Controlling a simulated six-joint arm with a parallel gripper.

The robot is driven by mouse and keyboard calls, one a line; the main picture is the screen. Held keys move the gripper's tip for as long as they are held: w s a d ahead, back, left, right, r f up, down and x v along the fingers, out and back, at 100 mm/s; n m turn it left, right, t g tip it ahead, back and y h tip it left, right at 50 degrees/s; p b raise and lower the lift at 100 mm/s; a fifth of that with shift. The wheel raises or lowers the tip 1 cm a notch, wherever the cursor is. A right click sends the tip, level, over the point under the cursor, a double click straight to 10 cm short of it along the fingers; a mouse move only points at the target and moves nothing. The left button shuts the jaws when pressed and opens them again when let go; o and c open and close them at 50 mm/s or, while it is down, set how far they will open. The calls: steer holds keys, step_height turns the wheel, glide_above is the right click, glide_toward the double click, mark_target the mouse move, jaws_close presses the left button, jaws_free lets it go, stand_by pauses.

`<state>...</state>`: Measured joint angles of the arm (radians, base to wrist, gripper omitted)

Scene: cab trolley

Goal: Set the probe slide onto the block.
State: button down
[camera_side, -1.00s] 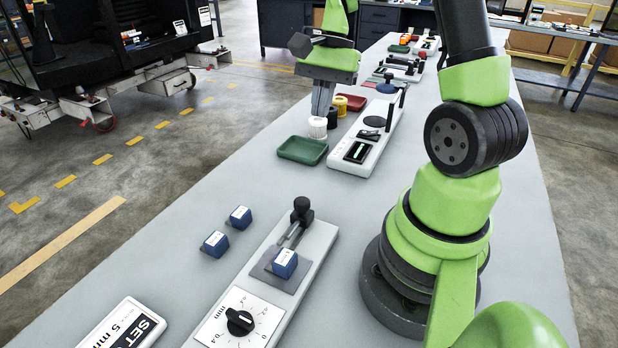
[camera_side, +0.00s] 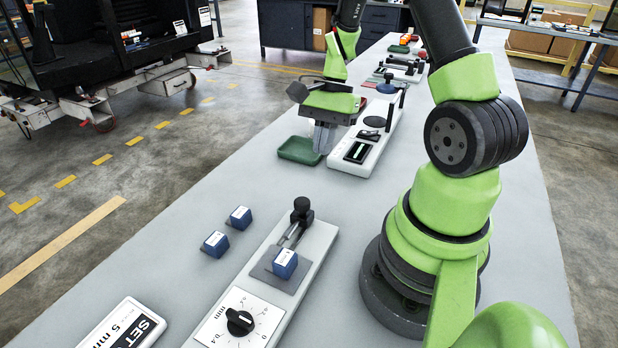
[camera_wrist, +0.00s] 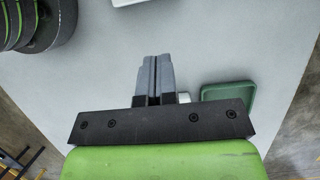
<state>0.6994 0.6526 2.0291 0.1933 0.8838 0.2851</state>
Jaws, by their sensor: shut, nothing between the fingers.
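The probe slide (camera_side: 301,211) has a black knob and sits on a rail of the light grey gauge fixture (camera_side: 318,243) in the side view. A blue block (camera_side: 285,262) with a white label rests on the fixture's dark grey plate, in front of the slide. A gap shows between the knob and the block. My gripper (camera_side: 323,149) is shut and empty, well behind the fixture, beside the green tray. Its closed fingers also show in the wrist view (camera_wrist: 154,60). Neither slide nor block can be made out in the wrist view.
Two more blue blocks (camera_side: 227,231) stand left of the fixture. A dial (camera_side: 240,321) is on its front end. The green tray (camera_side: 290,151) and a white device (camera_side: 352,166) flank my gripper. A SET 5 mm sign (camera_side: 123,326) lies front left. The bench between gripper and fixture is clear.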

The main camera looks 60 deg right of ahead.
mark_target(296, 205)
steer(key=x, duration=0.5)
steer(key=shift+a+f, duration=0.1)
steer(key=shift+a, duration=1.9)
steer(key=shift+a, duration=2.55)
steer(key=shift+d, duration=0.15)
